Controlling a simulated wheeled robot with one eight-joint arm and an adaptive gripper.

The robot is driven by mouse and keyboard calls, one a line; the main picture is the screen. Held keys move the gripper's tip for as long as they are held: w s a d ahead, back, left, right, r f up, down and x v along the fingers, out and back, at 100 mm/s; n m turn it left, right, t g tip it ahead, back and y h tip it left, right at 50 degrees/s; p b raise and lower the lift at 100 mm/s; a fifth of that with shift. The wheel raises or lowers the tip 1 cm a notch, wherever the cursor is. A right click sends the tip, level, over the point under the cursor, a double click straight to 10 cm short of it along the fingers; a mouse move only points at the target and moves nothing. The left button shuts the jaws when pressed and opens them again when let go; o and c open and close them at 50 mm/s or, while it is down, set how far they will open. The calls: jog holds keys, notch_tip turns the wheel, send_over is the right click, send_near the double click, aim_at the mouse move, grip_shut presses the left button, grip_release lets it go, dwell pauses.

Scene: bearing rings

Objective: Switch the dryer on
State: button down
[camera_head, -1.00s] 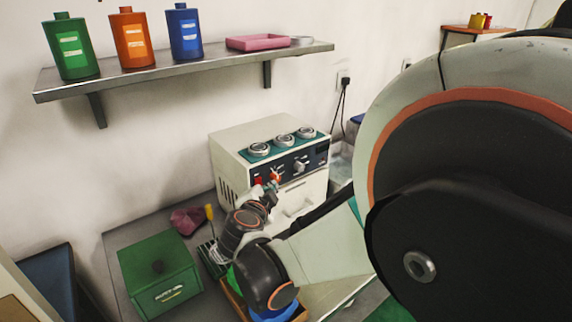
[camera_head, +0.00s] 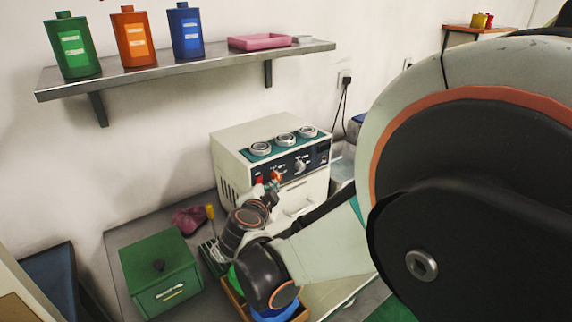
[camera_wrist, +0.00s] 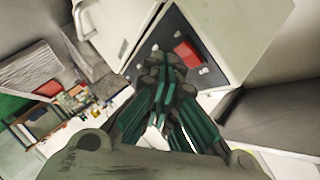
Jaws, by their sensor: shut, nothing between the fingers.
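The dryer (camera_head: 228,159) is a cream box on the bench, with a dark control panel (camera_head: 318,157) on its front. A red switch (camera_wrist: 187,54) sits on that panel in the wrist view, beside small pale knobs. A small red patch at the panel's left end shows in the head view (camera_head: 259,180), partly behind my arm. My gripper (camera_wrist: 166,66) is shut and empty, its tips close to the red switch. I cannot tell whether they touch it or which way the switch is set.
Several round metal rings (camera_head: 285,140) lie on the dryer's top. A green box (camera_head: 158,272) stands on the bench at left, near a crumpled pink cloth (camera_head: 188,220). A wall shelf (camera_head: 200,69) holds bottles and a pink tray (camera_head: 260,42). My arm hides the right side.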

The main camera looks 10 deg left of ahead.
jog(key=shift+w+a, duration=0.1)
jog(key=shift+a, duration=0.05)
jog(key=shift+w+a, duration=0.15)
jog(key=shift+a, duration=0.05)
jog(key=shift+w+a, duration=0.2)
dwell(0.8)
jog(key=shift+s+d, duration=0.1)
jog(key=shift+s+d, duration=0.4)
jog(key=shift+d, duration=0.05)
dwell(0.4)
jog(key=s+d, duration=0.3)
jog(key=shift+s+d+r, duration=0.1)
jog(key=shift+d+r, duration=0.25)
jog(key=shift+d, duration=0.05)
